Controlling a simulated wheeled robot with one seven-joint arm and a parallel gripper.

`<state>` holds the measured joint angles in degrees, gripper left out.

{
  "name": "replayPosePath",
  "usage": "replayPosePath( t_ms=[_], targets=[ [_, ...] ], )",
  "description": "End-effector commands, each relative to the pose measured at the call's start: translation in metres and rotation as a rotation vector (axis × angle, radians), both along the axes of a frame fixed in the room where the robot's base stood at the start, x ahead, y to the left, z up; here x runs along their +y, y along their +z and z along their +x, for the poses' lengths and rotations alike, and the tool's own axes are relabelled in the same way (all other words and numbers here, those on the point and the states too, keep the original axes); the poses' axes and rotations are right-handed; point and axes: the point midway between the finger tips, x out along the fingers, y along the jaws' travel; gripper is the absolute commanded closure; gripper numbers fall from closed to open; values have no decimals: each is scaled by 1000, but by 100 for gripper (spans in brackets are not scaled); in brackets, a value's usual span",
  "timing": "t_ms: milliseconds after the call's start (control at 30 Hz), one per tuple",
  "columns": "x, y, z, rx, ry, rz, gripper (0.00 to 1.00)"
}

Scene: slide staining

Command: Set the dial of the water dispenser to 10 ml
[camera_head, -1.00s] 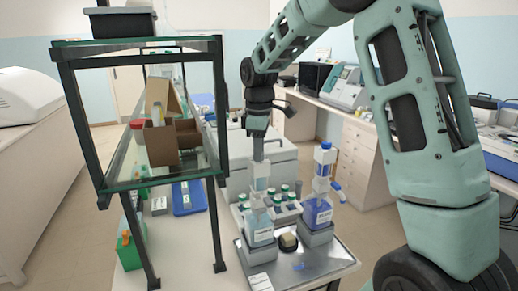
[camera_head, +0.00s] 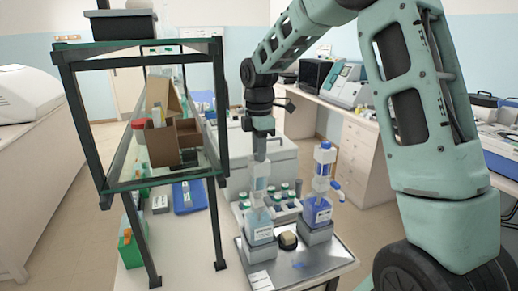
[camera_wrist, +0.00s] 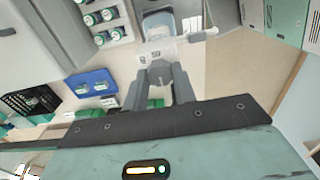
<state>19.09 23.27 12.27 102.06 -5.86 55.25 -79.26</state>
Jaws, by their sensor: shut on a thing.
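A dispenser with a pale blue bottle (camera_head: 260,228) stands in a grey holder on the metal tray (camera_head: 285,262) in the head view. My gripper (camera_head: 260,155) points down at its upper end and is shut on it. In the wrist view my gripper (camera_wrist: 160,82) has its two grey fingers on either side of a grey part at the dispenser's top. The dispenser's white collar and spout (camera_wrist: 172,45) show beyond the fingers. The dial's marks and setting cannot be read. A second dispenser with a dark blue bottle (camera_head: 318,212) stands to the right, apart from my gripper.
A small dark round-topped object (camera_head: 288,241) sits between the dispensers. Several green-capped bottles (camera_head: 284,194) stand in a rack behind. A glass-shelved frame (camera_head: 218,150) with a cardboard box (camera_head: 173,143) rises to the left. A blue tray (camera_head: 189,197) lies behind it.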

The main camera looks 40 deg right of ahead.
Motion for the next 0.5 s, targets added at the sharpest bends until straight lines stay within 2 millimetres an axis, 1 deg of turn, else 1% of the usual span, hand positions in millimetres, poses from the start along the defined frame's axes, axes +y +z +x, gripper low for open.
replayPosePath(
  t_ms=[333, 367, 400, 433, 500],
  targets=[
    [0, 0, 0, 1, 2, 0, 96],
    [0, 0, 0, 1, 2, 0, 65],
    [0, 0, 0, 1, 1, 0, 54],
    [0, 0, 0, 1, 1, 0, 51],
    [0, 0, 0, 1, 1, 0, 51]
  ],
)
